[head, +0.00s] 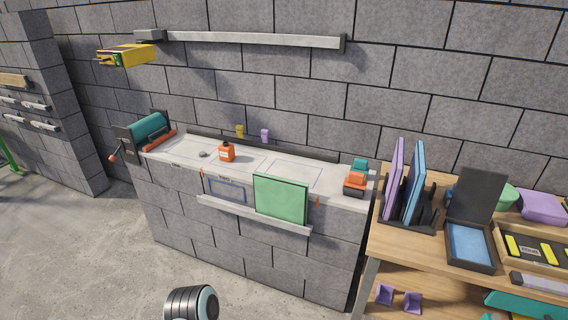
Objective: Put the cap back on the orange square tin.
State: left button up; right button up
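The orange square tin (227,153) stands upright on the pale top of the low block wall, left of its middle. It has a light label on its front and a small dark piece at its top. I cannot tell whether that piece is a bare neck or a cap. Neither of my grippers is in view; only a rounded black and white part, probably of my arm, shows at the bottom.
A teal roller device (149,130) stands at the wall top's left end, and stacked orange and teal blocks (356,178) at its right end. A green panel (280,199) leans on the front ledge. A wooden table (404,253) with racks and trays is at right.

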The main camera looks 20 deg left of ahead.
aim_at(226, 150)
jog(key=u, duration=1.4)
jog(key=z, duration=0.3)
jog(key=i+j+z, duration=0.15)
jog(key=z, duration=0.25)
jog(key=i+j+z, duration=0.1)
jog(key=z, duration=0.35)
jog(key=j+z, duration=0.4)
jog(key=i+j+z, duration=0.1)
jog(key=j+z, duration=0.15)
jog(key=j, duration=0.25)
jog(key=j+z, duration=0.3)
jog(key=j, duration=0.15)
jog(key=j+z, duration=0.3)
jog(key=j, duration=0.8)
jog(key=k, duration=0.05)
